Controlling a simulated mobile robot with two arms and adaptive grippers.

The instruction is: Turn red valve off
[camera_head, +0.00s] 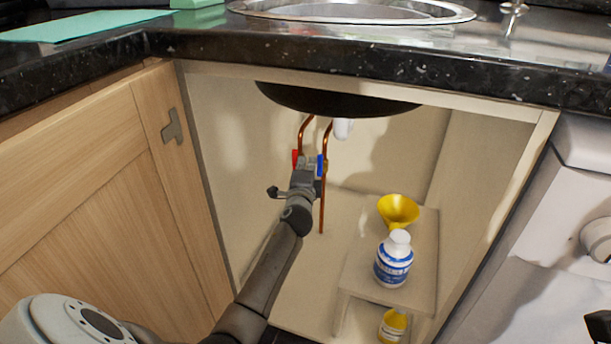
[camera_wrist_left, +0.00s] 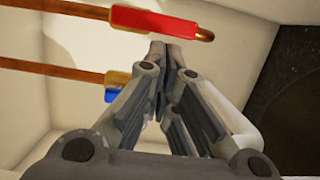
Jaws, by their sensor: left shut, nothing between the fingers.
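The red valve (camera_head: 295,159) is a red lever on a copper pipe under the sink. In the left wrist view its red handle (camera_wrist_left: 155,20) lies roughly in line with the pipe. My left gripper (camera_head: 308,163) reaches into the cabinet beside it, between the red handle and the blue valve (camera_head: 320,166). In the left wrist view the fingertips (camera_wrist_left: 174,54) are together and empty, close to the red handle; I cannot tell whether they touch it. The blue handle (camera_wrist_left: 114,96) is partly hidden behind a finger. A dark piece at the lower right edge may be my right gripper.
A small shelf (camera_head: 424,245) on the right holds a yellow funnel (camera_head: 398,211) and a white-and-blue bottle (camera_head: 393,262). Another bottle (camera_head: 392,327) is below. The sink bowl's underside (camera_head: 335,100) hangs above. The open wooden door (camera_head: 110,185) stands left. The cabinet floor's left side looks clear.

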